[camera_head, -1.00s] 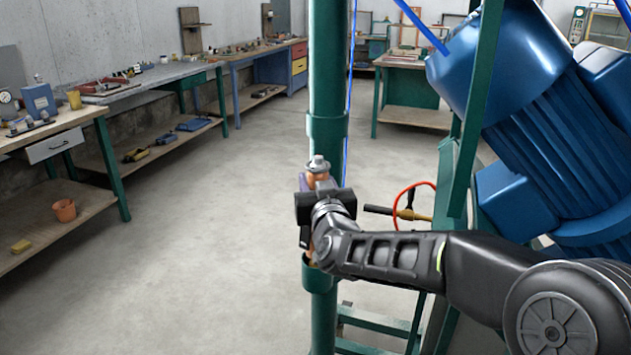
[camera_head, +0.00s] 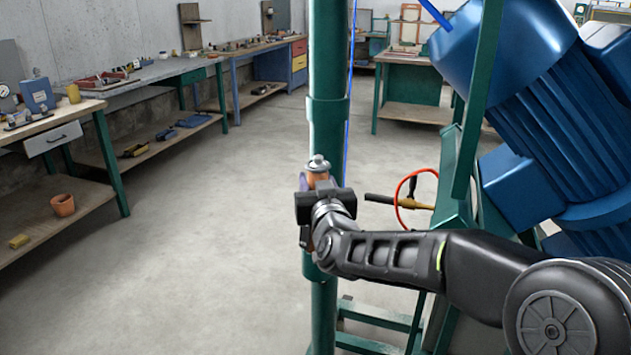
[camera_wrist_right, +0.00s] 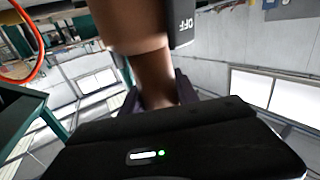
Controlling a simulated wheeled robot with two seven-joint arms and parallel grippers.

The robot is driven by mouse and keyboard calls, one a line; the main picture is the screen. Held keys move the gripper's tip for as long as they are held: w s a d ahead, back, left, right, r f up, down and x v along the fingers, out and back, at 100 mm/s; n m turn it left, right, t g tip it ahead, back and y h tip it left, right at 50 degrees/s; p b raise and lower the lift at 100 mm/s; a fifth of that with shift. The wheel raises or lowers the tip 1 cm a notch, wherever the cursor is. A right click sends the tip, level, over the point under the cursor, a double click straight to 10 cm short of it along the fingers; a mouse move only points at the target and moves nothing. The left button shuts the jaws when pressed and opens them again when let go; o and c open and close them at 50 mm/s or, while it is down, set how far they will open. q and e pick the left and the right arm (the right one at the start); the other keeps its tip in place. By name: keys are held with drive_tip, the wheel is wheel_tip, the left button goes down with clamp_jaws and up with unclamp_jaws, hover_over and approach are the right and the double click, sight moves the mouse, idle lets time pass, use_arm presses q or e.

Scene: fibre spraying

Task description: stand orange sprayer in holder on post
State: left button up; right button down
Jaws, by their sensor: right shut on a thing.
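The orange sprayer (camera_head: 319,180) stands roughly upright in front of the green post (camera_head: 326,60), its grey metal cap on top. My right gripper (camera_head: 308,200) is shut on it. The right wrist view shows the sprayer's brown-orange body (camera_wrist_right: 130,25), with a black part marked OFF, narrowing down between the dark fingers (camera_wrist_right: 157,92). The holder seems to be the green cup (camera_head: 318,268) on the post, just below my gripper. The sprayer's lower end is at the cup's rim, mostly hidden by my gripper and wrist; I cannot tell how deep it sits. My left gripper is not in view.
A large blue motor (camera_head: 555,120) on a green frame fills the right side, close to my right arm. A red hose and a brass-coloured tool (camera_head: 400,201) are right of the post. Workbenches (camera_head: 130,80) line the left wall. The floor left of the post is clear.

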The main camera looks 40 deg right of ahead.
drive_tip(key=shift+f+b, duration=0.35)
drive_tip(key=shift+b, duration=0.15)
drive_tip(key=c, duration=1.1)
unclamp_jaws()
drive_tip(key=shift+o, duration=1.3)
drive_tip(key=shift+f, duration=0.25)
drive_tip(key=v, duration=0.8)
drive_tip(key=shift+r+b, duration=0.25)
drive_tip(key=shift+b, duration=0.05)
drive_tip(key=shift+w, duration=0.1)
